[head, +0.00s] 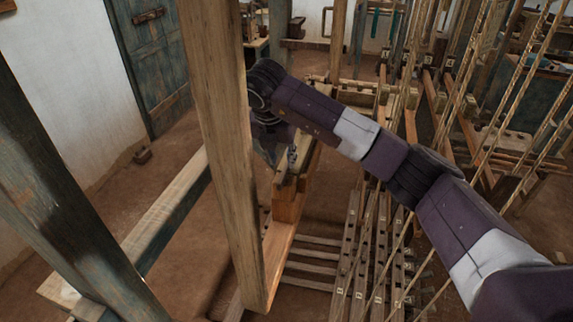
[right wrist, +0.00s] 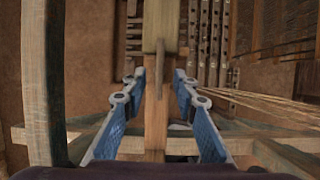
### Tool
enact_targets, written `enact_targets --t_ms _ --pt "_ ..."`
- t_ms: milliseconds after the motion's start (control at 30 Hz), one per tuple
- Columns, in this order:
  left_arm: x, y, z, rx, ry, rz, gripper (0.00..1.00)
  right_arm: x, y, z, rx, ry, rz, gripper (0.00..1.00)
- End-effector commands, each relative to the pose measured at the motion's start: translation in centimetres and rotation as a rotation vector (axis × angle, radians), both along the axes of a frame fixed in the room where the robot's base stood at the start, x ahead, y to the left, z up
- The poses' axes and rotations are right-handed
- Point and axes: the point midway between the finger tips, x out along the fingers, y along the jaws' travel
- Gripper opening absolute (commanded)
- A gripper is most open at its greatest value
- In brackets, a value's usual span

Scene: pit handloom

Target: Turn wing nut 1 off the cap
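My right gripper (right wrist: 158,78) is open in the right wrist view, its two blue-padded fingers apart on either side of a wooden post (right wrist: 155,135). A pale wooden block (right wrist: 160,18), which looks like the cap, lies above the post. A thin upright brownish piece (right wrist: 160,68) stands between the fingertips; it may be the wing nut edge-on, but I cannot tell surely. No finger visibly touches it. In the head view my right gripper (head: 272,150) is dark and partly hidden behind a tall post. A small grey metal piece (head: 292,154) shows beside it on the wooden beam. My left gripper is not in view.
The tall wooden post (head: 222,130) stands close in front of my right gripper. Slatted treadles (head: 360,255) lie low to the right of the beam. Ropes (head: 515,90) slant across the right side. Bare earth floor (head: 185,240) shows at left.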

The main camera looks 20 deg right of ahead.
Motion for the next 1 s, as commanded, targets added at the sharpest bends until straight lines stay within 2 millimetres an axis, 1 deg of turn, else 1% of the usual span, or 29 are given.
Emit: enact_targets --t_ms 33,133,333,433,567,767,800,1000 --pt "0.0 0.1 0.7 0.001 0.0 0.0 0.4 0.1 -0.2 -0.4 -0.001 0.004 -0.001 0.27" --pt "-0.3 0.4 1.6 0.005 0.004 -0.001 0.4 0.6 -0.5 -1.8 -0.001 0.005 -0.002 0.27" --pt "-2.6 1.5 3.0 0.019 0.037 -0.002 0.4 1.6 -1.2 -4.7 -0.001 0.005 -0.002 0.27" --pt "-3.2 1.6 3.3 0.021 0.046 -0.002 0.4 1.9 -1.4 -5.7 -0.001 0.004 -0.001 0.27" --pt "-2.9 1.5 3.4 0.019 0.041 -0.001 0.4 2.1 -1.5 -6.3 -0.002 0.001 -0.001 0.27" --pt "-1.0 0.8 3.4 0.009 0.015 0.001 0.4 2.1 -1.5 -6.4 0.0 0.0 0.001 0.27" --pt "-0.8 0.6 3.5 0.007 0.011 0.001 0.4 2.1 -1.5 -6.4 0.0 0.0 0.001 0.26" --pt "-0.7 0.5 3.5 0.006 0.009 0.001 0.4 2.1 -1.5 -6.4 0.0 0.0 0.001 0.04"
